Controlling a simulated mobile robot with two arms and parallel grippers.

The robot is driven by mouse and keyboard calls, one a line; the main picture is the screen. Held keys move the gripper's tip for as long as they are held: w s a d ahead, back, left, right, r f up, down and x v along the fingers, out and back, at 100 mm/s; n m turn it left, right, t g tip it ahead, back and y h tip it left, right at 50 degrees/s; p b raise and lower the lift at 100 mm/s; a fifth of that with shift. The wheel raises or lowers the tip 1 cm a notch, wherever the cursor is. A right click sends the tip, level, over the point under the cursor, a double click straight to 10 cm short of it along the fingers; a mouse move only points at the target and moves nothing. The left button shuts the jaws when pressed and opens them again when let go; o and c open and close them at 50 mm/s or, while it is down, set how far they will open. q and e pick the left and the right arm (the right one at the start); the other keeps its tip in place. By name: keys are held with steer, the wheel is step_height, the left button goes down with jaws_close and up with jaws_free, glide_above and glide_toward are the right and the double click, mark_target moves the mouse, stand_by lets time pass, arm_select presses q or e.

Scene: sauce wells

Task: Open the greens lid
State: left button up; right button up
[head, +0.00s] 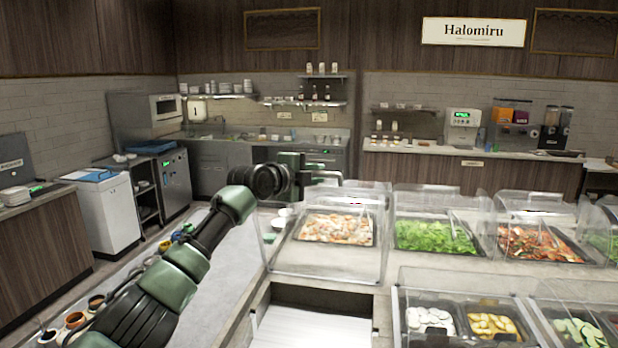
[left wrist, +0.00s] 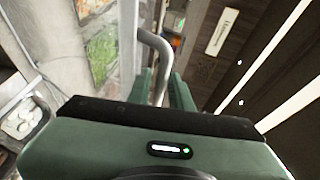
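The greens (head: 433,236) lie in a well in the middle of the counter's back row. Their clear, domed lid (head: 436,199) looks down over them. My left gripper (head: 328,177) is in the air to the left of this lid, near the top of the lid over the neighbouring well. In the left wrist view its two green fingers (left wrist: 161,88) stand apart. A grey bent bar (left wrist: 157,48) shows between or behind them; I cannot tell if they touch it. The greens also show in the left wrist view (left wrist: 101,52). My right gripper is not in view.
A covered well of pale orange and white food (head: 336,229) stands left of the greens. Another covered well (head: 540,244) stands right. Covered smaller trays (head: 430,320) are in front. An empty opening (head: 312,325) lies at the counter's near left.

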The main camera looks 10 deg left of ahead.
arm_select(q)
steer(key=b+v, duration=0.3)
steer(key=v, duration=0.4)
steer(key=shift+b, duration=0.35)
steer(key=shift+s+a+f, duration=0.1)
steer(key=shift+f, duration=0.1)
